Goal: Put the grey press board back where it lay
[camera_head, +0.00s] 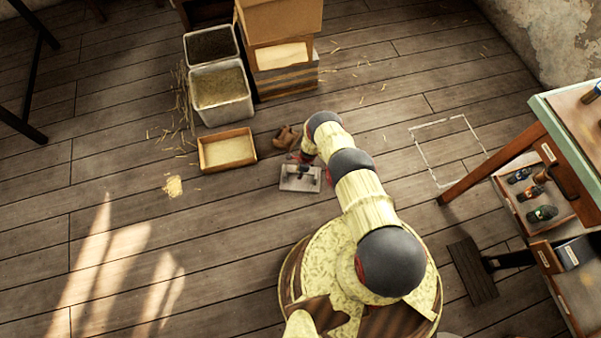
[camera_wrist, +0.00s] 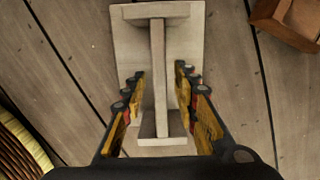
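The grey press board (camera_head: 300,185) lies on the plank floor just ahead of my base. In the wrist view the press board (camera_wrist: 126,45) is a flat pale-grey plate with a raised bar handle (camera_wrist: 158,70) along its middle, on end blocks. My gripper (camera_wrist: 160,74) is open over it, one finger on each side of the bar. A gap shows between each finger and the bar. In the head view my gripper (camera_head: 301,158) is small and partly hidden by my arm. I cannot tell its exact height above the plate.
A shallow wooden tray (camera_head: 227,151), two bins (camera_head: 220,92) and stacked boxes (camera_head: 286,72) stand beyond the board. A brown object (camera_head: 287,138) lies close behind it. A white outlined rectangle (camera_head: 418,146) marks empty floor at right, near a green-edged table (camera_head: 547,112). Left floor is mostly clear.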

